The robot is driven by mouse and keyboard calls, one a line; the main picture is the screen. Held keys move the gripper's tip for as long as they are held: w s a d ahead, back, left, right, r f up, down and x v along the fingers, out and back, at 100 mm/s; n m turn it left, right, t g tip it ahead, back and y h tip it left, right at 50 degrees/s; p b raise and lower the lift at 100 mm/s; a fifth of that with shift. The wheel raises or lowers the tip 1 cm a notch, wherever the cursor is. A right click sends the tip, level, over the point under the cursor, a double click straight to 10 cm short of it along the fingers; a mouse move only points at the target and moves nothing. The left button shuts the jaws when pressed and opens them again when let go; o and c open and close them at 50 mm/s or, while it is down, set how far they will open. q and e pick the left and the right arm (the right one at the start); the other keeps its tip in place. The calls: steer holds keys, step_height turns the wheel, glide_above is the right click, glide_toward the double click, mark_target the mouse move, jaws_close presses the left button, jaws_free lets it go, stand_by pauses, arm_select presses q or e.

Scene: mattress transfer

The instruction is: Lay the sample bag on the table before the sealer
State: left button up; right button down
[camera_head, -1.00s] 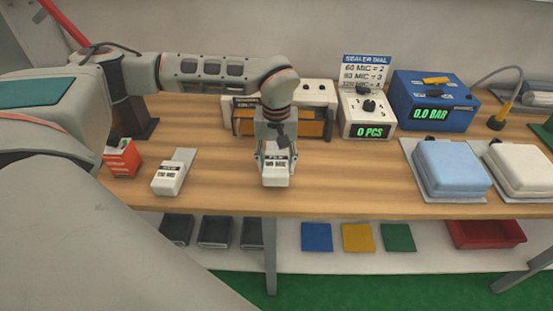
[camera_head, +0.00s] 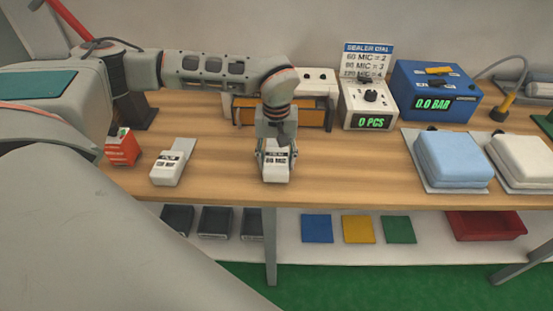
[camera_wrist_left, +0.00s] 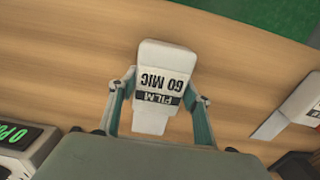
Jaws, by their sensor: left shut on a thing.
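The sample bag (camera_head: 277,176) is white with a black-and-white film label, which appears to read 60 MIC upside down in the left wrist view (camera_wrist_left: 160,90). My left gripper (camera_head: 276,152) points down and is shut on it, with one finger at each side, as the wrist view also shows (camera_wrist_left: 158,106). The bag is over the table (camera_head: 340,180); I cannot tell whether it touches the top. The sealer (camera_head: 305,112), with a white body and an orange-and-dark front, stands just behind, partly hidden by my arm. My right gripper is out of view.
A second labelled white bag (camera_head: 166,173) and a red box (camera_head: 123,147) lie to the left. A counter box (camera_head: 367,108), a blue gauge box (camera_head: 435,92) and padded blue (camera_head: 452,160) and white (camera_head: 522,160) blocks stand right. The table between bag and blue block is clear.

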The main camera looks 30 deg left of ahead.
arm_select(q)
steer(key=shift+f, duration=0.55)
steer(key=o, duration=1.3)
steer(key=shift+c, duration=0.2)
step_height(320, 180, up, 12)
steer(key=shift+r, duration=0.1)
steer(key=shift+s, duration=0.1)
